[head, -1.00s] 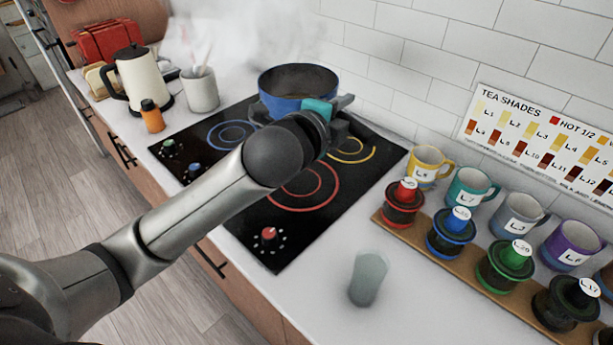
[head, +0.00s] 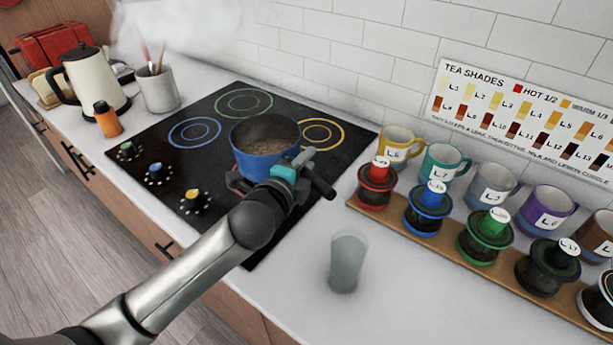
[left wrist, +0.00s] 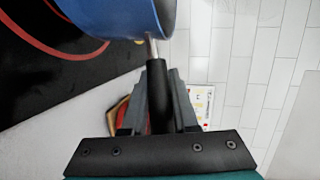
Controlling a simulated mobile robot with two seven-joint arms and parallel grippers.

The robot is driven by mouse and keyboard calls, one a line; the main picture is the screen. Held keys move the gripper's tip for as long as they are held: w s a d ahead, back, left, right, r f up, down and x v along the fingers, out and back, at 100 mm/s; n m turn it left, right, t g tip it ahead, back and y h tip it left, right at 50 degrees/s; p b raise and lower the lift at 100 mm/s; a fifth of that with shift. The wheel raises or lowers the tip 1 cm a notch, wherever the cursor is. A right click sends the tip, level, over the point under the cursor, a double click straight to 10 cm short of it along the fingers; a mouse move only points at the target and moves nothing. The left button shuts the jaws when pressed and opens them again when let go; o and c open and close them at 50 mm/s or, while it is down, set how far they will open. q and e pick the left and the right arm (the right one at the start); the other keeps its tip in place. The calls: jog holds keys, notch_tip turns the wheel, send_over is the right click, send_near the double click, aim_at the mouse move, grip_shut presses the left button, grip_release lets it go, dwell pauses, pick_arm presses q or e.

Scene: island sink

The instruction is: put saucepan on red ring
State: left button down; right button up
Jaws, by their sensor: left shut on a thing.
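The blue saucepan (head: 262,160) is over the front right part of the black cooktop (head: 160,140), with brownish contents inside. It also shows at the top of the left wrist view (left wrist: 115,14). My left gripper (head: 300,168) is shut on its black handle (left wrist: 157,95), to the right of the pan. The red ring (left wrist: 48,42) shows as arcs beside and below the pan in the left wrist view. In the head view the pan and my gripper hide most of it. I cannot tell whether the pan touches the cooktop. My right gripper is not in view.
Blue (head: 195,132), green (head: 243,89) and yellow (head: 340,133) rings are bare. A grey cup (head: 346,262) stands on the front counter. A kettle (head: 88,85) and orange bottle (head: 107,120) stand left.

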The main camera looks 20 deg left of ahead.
pick_arm(q)
jog(key=shift+f+b, duration=0.45)
jog(key=shift+f, duration=1.25)
jog(key=c, duration=0.7)
grip_release()
jog(key=shift+f, duration=0.15)
jog(key=shift+r, duration=0.2)
jog(key=p+v, duration=0.1)
jog(key=v, duration=1.1)
